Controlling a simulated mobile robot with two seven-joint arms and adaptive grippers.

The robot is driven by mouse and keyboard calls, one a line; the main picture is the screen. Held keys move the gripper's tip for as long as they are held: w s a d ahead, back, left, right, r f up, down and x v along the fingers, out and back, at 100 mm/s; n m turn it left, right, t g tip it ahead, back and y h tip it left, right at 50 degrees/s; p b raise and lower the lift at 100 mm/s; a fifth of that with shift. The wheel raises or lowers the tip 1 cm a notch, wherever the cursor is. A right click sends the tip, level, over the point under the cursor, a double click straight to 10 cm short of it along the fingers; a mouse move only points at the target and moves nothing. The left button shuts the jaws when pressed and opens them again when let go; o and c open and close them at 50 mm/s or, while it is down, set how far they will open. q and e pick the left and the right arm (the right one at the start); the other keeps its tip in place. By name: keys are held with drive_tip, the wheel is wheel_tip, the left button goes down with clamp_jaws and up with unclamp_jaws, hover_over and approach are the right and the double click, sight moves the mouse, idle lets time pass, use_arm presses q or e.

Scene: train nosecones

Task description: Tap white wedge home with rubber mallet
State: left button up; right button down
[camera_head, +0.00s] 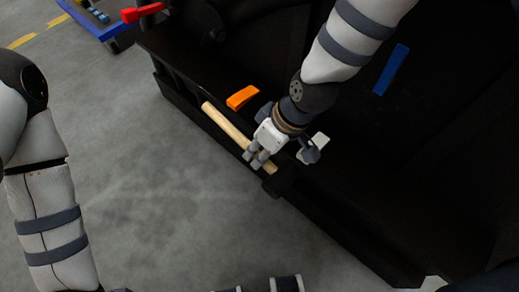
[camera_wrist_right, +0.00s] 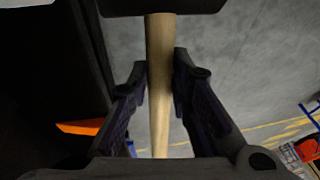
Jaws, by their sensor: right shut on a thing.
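The rubber mallet has a pale wooden handle (camera_head: 224,123) and a dark head (camera_head: 279,184), which blends into the black structure in the head view. My right gripper (camera_head: 257,159) is shut on the handle close to the head. In the right wrist view the handle (camera_wrist_right: 160,85) runs between the two fingers (camera_wrist_right: 160,80), with the black head at the top edge. A white piece, seemingly the white wedge (camera_head: 321,139), shows just right of my right gripper, partly hidden by it; how far in it sits I cannot tell.
An orange wedge (camera_head: 242,97) lies on the black structure (camera_head: 350,215) left of my right arm; a blue wedge (camera_head: 391,70) lies to its right. A red piece (camera_head: 143,12) and a blue cart (camera_head: 100,22) are at upper left. Grey floor (camera_head: 150,180) is clear.

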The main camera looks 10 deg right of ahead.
drive_tip(key=shift+d, duration=0.1)
drive_tip(key=shift+w+d, duration=0.9)
drive_tip(key=shift+d, duration=0.2)
drive_tip(key=shift+s+a, duration=0.4)
drive_tip(key=shift+a, duration=0.15)
drive_tip(key=shift+f, duration=0.1)
